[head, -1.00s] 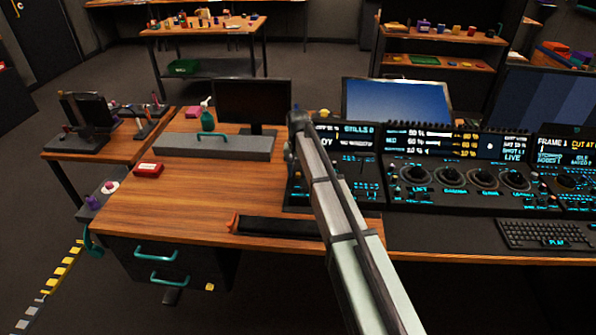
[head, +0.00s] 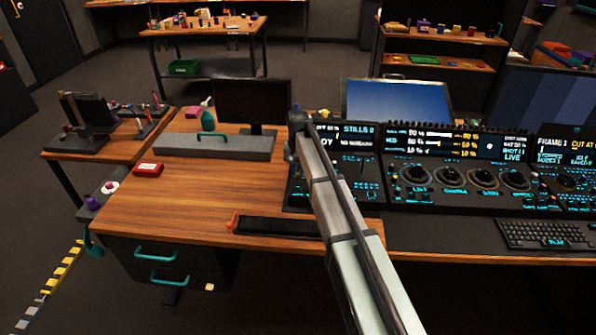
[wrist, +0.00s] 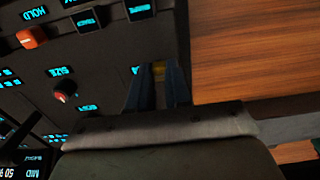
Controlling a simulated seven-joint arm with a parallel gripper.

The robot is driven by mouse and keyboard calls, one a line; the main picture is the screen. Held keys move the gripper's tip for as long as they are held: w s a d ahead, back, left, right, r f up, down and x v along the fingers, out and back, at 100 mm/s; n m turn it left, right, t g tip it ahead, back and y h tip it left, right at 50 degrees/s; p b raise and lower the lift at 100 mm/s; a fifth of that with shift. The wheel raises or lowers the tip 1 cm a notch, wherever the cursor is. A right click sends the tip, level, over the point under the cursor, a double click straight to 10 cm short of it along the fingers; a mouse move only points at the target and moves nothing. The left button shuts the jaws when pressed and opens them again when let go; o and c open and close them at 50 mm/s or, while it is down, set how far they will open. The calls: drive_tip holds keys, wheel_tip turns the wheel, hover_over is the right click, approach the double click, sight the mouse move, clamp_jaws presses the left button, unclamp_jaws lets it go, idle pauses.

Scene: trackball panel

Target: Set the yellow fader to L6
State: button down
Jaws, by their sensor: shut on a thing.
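In the head view, my arm covers the gripper and the fader at the left part of the console (head: 365,190).
In the wrist view, an orange cap (wrist: 32,37), a red-marked knob (wrist: 65,92) and several dark keys (wrist: 88,18) sit on the panel beside the fingers. The wooden desk top (wrist: 250,50) borders the panel. A keyboard (head: 545,233) lies at the right in the head view.

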drive_tip(key=w, duration=0.8)
drive_tip(key=shift+w, duration=0.3)
drive_tip(key=c, duration=1.1)
unclamp_jaws()
drive_tip(key=shift+o, duration=0.3)
drive_tip(key=shift+s, duration=0.1)
wheel_tip(320, 180, up, 14)
